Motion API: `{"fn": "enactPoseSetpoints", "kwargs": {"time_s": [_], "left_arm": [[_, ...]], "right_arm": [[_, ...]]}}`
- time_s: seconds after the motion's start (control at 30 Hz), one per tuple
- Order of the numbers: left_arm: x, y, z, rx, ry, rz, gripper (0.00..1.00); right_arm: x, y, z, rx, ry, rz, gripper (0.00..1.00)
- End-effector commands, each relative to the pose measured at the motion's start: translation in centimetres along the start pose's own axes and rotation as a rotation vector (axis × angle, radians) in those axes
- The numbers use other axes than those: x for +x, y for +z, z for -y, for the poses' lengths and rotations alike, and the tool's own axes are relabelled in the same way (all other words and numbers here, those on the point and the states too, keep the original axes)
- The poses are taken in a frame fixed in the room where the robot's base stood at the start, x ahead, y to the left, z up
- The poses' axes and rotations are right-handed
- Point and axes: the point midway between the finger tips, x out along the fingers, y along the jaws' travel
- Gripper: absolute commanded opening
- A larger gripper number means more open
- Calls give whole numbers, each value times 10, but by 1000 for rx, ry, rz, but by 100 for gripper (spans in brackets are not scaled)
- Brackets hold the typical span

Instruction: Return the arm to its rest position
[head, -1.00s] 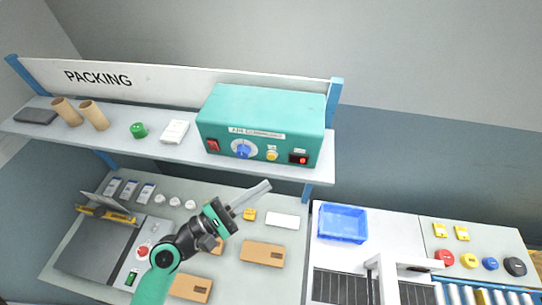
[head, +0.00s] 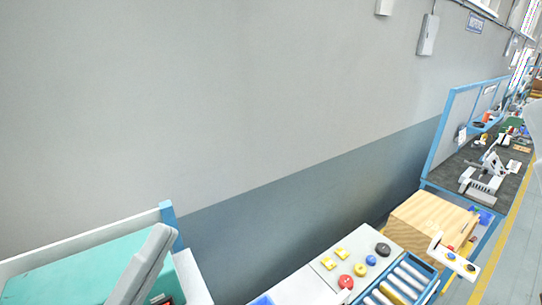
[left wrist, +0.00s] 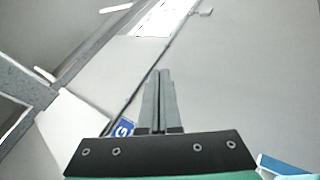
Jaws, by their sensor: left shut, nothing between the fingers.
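My left gripper (head: 163,232) shows at the lower left of the head view as long grey fingers, pointing up and slightly right. It is in front of the teal blower box (head: 62,282) and covers part of it. In the left wrist view the gripper (left wrist: 160,72) is shut, with its two fingers side by side and nothing between them. The rest of the left arm lies outside the head view. My right gripper is not in view.
The blower box sits on a shelf with a blue post (head: 168,222). Coloured buttons (head: 360,270), a roller conveyor (head: 405,280) and a wooden box (head: 432,222) are at the lower right. A bare wall (head: 250,110) fills the middle.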

Motion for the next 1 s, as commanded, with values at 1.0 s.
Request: {"fn": "enactPoseSetpoints", "kwargs": {"time_s": [1.0], "left_arm": [[49,-25,-145,1821,-95,-411,0]], "right_arm": [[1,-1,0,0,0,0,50]]}}
